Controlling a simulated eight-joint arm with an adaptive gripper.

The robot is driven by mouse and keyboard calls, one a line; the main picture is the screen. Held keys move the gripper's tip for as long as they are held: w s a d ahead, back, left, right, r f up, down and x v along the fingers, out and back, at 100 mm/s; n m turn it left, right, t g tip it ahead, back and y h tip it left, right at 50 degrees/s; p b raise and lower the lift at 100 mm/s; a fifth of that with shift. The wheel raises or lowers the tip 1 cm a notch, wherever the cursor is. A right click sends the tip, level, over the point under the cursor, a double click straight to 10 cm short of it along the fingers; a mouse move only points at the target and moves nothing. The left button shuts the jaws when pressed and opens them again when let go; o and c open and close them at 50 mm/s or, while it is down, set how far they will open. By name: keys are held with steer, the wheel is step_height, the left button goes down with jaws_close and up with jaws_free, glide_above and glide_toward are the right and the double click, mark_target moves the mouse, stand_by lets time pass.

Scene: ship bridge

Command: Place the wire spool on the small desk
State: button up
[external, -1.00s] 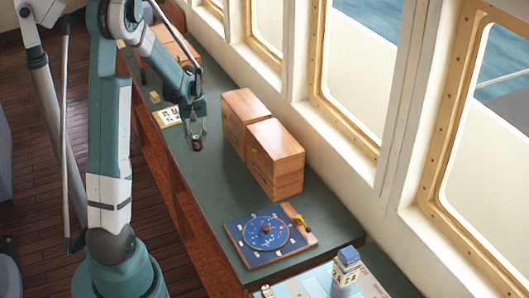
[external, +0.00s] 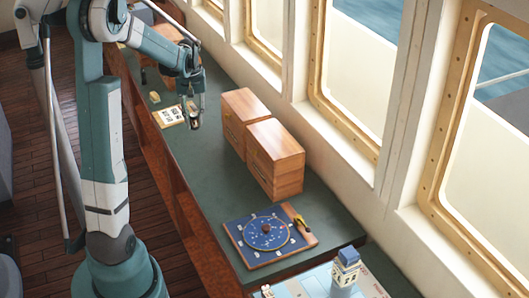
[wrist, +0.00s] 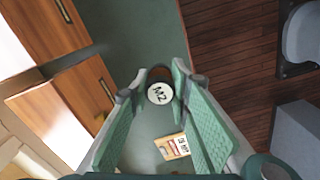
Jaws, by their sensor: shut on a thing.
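The wire spool, a round piece with a white end marked "M2" (wrist: 159,93), sits between my fingertips in the wrist view. My gripper (external: 194,120) is shut on it and holds it over the long green-topped counter (external: 218,190). In the external view the spool is small and partly hidden by the fingers. I cannot tell for certain which surface is the small desk.
Two wooden cabinets (external: 274,160) stand on the counter to the right of my gripper. A blue round dial board (external: 265,235) lies nearer the front. Windows line the right side.

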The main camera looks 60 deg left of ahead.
mark_target(194, 114)
step_height(194, 114, up, 8)
steer(key=shift+r, duration=0.1)
steer(key=w+d+m+b, duration=0.2)
steer(key=w+d+m, duration=0.7)
steer(key=w+d, duration=2.05)
steer(key=w+d+m+b, duration=0.1)
steer(key=w+d+m, duration=0.15)
steer(key=d, duration=1.45)
steer(key=w+d+m+b, duration=0.1)
steer(key=d+m, duration=0.3)
steer(key=d, duration=1.2)
steer(key=w+d+m, duration=0.1)
steer(key=d+m, duration=0.3)
steer(key=d, duration=1.3)
step_height(194, 114, down, 18)
steer(key=shift+d+f, duration=0.25)
